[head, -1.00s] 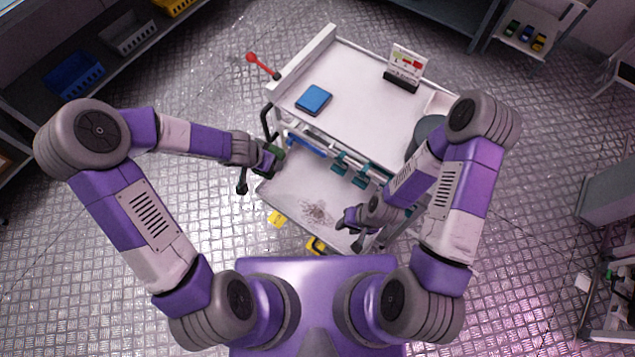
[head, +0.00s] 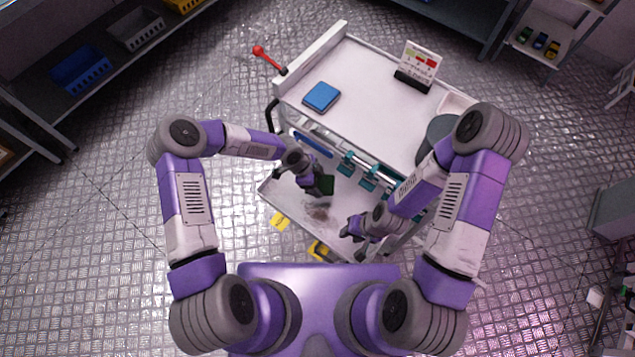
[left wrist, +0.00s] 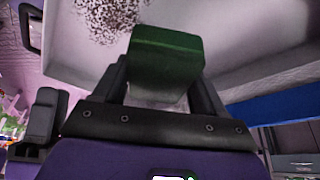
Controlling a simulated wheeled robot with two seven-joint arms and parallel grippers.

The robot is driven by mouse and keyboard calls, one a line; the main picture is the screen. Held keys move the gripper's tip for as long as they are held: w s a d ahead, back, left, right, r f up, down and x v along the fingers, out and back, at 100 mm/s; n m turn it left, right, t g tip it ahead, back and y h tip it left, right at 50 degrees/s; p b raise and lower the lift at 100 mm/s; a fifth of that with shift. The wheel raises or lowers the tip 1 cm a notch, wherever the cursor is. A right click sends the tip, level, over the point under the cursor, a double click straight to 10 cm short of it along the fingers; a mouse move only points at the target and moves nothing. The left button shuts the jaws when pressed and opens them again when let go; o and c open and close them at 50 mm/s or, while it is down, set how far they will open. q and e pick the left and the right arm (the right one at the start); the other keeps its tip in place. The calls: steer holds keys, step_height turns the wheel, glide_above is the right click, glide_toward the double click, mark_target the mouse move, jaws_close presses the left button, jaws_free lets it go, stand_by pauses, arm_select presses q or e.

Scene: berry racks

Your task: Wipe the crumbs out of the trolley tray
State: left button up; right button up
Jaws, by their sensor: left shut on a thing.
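The trolley tray (head: 283,203) is the pale lower shelf of the trolley, in front of me. A patch of dark crumbs (head: 318,213) lies on it, and the crumbs also show in the left wrist view (left wrist: 108,14). My left gripper (head: 322,185) is shut on a dark green block-shaped wiper (left wrist: 166,58), held over the tray beside the crumbs. I cannot tell whether the wiper touches the tray. My right gripper (head: 350,232) is over the tray's front right part, right of the crumbs, with its fingers apart and nothing seen between them.
The trolley's upper shelf (head: 370,95) overhangs behind the tray and carries a blue box (head: 321,97) and a small sign (head: 418,62). Teal clips (head: 368,176) hang along its front rail. A red-knobbed lever (head: 266,57) sticks out at left.

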mark_target(331, 199)
arm_select(q)
steer(key=shift+f+b, duration=1.55)
steer(key=shift+f, duration=1.55)
arm_select(e)
steer(key=shift+f, duration=1.55)
arm_select(q)
steer(key=shift+f+b, duration=0.95)
steer(key=shift+f, duration=0.05)
arm_select(e)
steer(key=shift+f, duration=1)
arm_select(q)
steer(key=shift+s, duration=0.1)
